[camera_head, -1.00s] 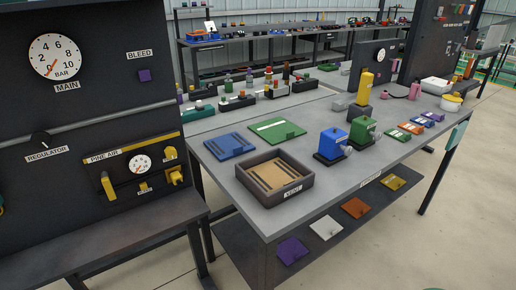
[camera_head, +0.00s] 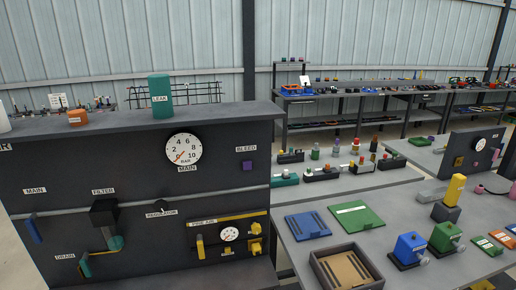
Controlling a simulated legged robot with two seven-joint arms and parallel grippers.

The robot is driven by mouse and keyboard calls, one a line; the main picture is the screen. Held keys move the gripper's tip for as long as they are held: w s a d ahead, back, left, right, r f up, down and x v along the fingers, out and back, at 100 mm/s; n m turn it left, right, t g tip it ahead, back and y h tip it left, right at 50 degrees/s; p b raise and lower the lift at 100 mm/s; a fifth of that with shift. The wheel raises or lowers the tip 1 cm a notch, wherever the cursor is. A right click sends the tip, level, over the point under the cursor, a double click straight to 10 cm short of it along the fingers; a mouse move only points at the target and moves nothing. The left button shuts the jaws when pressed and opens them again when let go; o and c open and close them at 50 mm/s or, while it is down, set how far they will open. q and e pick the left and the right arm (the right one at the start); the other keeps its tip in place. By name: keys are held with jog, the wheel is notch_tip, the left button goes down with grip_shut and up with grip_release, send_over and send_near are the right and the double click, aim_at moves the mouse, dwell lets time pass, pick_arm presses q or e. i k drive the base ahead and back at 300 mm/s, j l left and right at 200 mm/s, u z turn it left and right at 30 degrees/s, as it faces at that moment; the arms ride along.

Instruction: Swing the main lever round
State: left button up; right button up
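The main lever (camera_head: 34,230) is a blue handle on the dark panel at the far left, under a MAIN label (camera_head: 34,190). It hangs down, slightly tilted, and its lower end leans right. A round pressure gauge (camera_head: 184,149), also labelled MAIN, sits higher on the panel to the right, with its red needle toward the lower left. Neither of my grippers shows in the head view.
The panel also carries a black filter (camera_head: 104,212), a teal drain handle (camera_head: 85,265), a regulator knob (camera_head: 161,207), a purple bleed button (camera_head: 248,165) and yellow pine-air parts (camera_head: 255,229). A teal LEAK bottle (camera_head: 160,89) stands on top. A grey workbench (camera_head: 320,236) is on the right.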

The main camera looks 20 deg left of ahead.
aim_at(30, 224)
jog(key=u, duration=2.2)
